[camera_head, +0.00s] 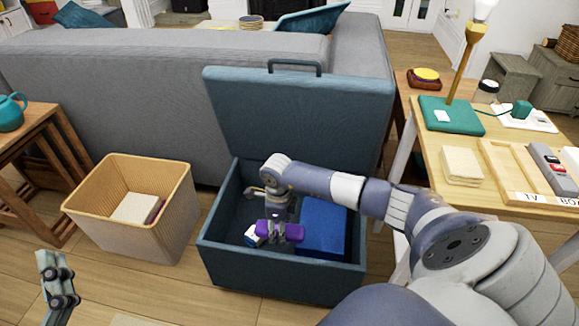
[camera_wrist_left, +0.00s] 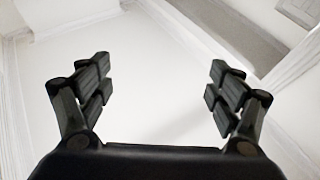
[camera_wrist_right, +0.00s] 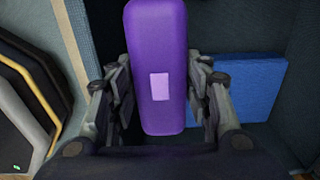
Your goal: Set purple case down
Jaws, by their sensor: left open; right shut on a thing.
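The purple case (camera_head: 293,232) is in my right gripper (camera_head: 277,230), inside the open blue storage chest (camera_head: 284,285). In the right wrist view the purple case (camera_wrist_right: 158,40) lies lengthwise between the two fingers of the right gripper (camera_wrist_right: 160,95) and bears a pale label. I cannot tell whether the case touches the chest floor. My left gripper (camera_head: 60,285) is at the lower left of the head view, away from the chest. In the left wrist view the left gripper (camera_wrist_left: 160,85) is open and empty.
A blue block (camera_head: 323,230) fills the right part of the chest. A white and blue item (camera_head: 251,238) is beside the case. The chest's raised lid (camera_head: 300,115) stands behind. A wicker bin (camera_head: 170,215) is left; a wooden table (camera_head: 500,185) is right.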

